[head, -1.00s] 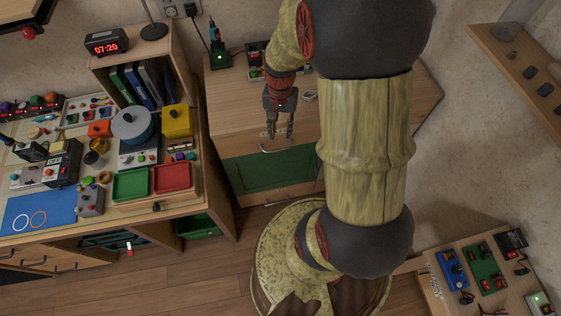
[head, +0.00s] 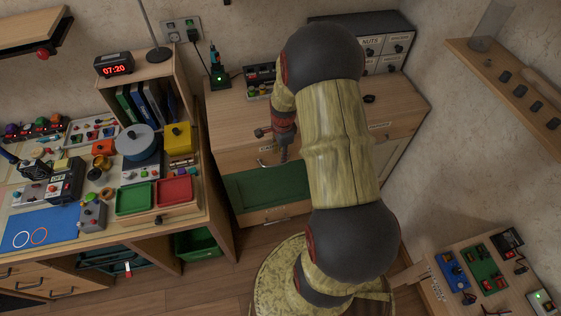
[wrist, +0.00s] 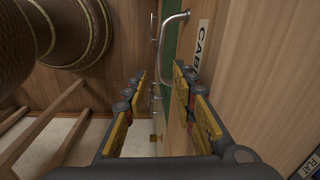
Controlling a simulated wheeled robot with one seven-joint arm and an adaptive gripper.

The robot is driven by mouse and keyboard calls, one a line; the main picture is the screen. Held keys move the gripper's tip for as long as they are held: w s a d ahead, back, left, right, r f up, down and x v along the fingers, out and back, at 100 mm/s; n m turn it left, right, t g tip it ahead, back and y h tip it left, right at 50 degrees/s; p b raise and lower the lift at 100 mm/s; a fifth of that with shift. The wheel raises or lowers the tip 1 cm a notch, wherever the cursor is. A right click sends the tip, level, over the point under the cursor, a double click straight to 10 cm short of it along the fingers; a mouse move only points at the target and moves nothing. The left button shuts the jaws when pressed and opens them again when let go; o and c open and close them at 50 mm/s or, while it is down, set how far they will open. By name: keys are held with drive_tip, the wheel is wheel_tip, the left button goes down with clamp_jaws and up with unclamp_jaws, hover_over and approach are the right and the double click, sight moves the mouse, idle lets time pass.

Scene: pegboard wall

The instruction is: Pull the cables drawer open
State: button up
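The cables drawer (head: 234,162) is a wooden front on the wood cabinet, and looks shut. Its silver bar handle (head: 265,163) and part of its white label (head: 265,149) show beside my gripper (head: 283,159). In the wrist view the handle (wrist: 179,18) stands ahead, close to the right finger, with the cut-off label "CAB" (wrist: 203,38) beyond it. My gripper (wrist: 160,77) is open and empty, its two fingers well apart. I cannot tell how far the fingertips are from the bar.
A desk with green (head: 135,198) and red trays (head: 174,191) stands left. A small parts cabinet (head: 393,47) stands behind my arm. Bare floor (head: 215,280) lies in front.

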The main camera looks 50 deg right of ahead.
sight(281, 164)
drive_tip(key=f, duration=0.2)
drive_tip(key=f+b, duration=0.1)
drive_tip(key=f, duration=0.3)
drive_tip(key=shift+w+d+b, duration=0.1)
drive_tip(key=shift+w+b, duration=0.15)
drive_tip(key=shift+b, duration=0.05)
drive_tip(key=shift+r, duration=0.1)
drive_tip(key=c, duration=0.4)
clamp_jaws()
